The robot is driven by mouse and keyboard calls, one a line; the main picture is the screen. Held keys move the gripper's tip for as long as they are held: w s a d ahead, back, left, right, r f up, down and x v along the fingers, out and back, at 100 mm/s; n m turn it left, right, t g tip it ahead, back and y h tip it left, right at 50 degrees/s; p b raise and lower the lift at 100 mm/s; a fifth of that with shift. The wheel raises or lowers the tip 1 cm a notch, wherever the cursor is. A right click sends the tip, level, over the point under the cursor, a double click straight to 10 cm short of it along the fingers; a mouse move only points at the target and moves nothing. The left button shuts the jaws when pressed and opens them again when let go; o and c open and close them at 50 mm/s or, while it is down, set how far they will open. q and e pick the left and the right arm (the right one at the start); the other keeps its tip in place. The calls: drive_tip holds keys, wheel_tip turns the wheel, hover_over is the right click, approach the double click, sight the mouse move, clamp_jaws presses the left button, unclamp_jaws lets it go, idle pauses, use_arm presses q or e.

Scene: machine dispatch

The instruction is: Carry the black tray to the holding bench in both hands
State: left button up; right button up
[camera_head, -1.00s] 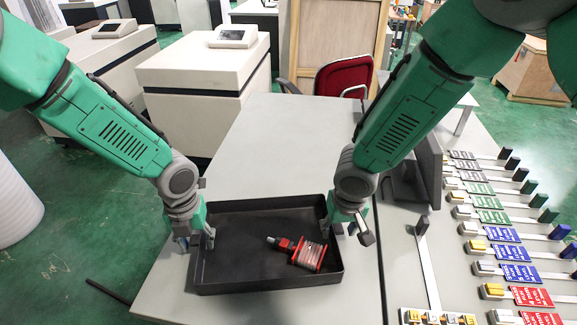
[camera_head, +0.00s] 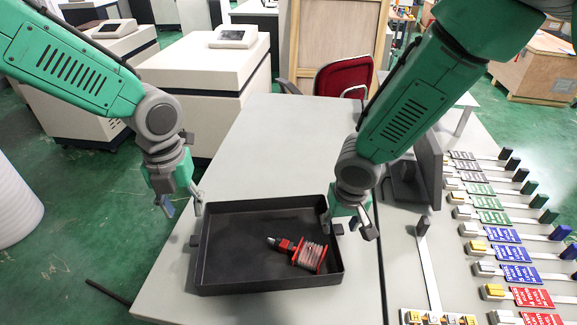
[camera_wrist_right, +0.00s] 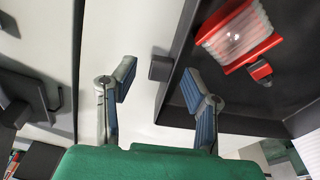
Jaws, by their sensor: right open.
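The black tray (camera_head: 228,238) lies on the grey table with its small left-side handle (camera_head: 194,241) uncovered. A red-framed part (camera_head: 308,255) with ribbed clear body and a nozzle-like tip lies in the tray. My left gripper (camera_head: 182,207) is open and empty, above and left of the tray's left wall, apart from it. My right gripper (camera_head: 349,230) is at the tray's right wall. In the right wrist view its open fingers (camera_wrist_right: 157,88) straddle the line of the tray's side handle (camera_wrist_right: 161,68), which shows beyond the fingertips; whether they touch it I cannot tell.
The grey table (camera_head: 250,135) is clear behind the tray. To the right are a dark monitor-like stand (camera_head: 428,170) and rows of labelled coloured tags (camera_head: 505,235). A red chair (camera_head: 343,77) and a white cabinet (camera_head: 195,75) stand behind.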

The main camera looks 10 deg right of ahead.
wheel_tip(320, 180, up, 9)
drive_tip(key=s, duration=0.1)
drive_tip(key=shift+s+r, duration=0.2)
drive_tip(key=shift+s+f, duration=0.1)
idle(0.4)
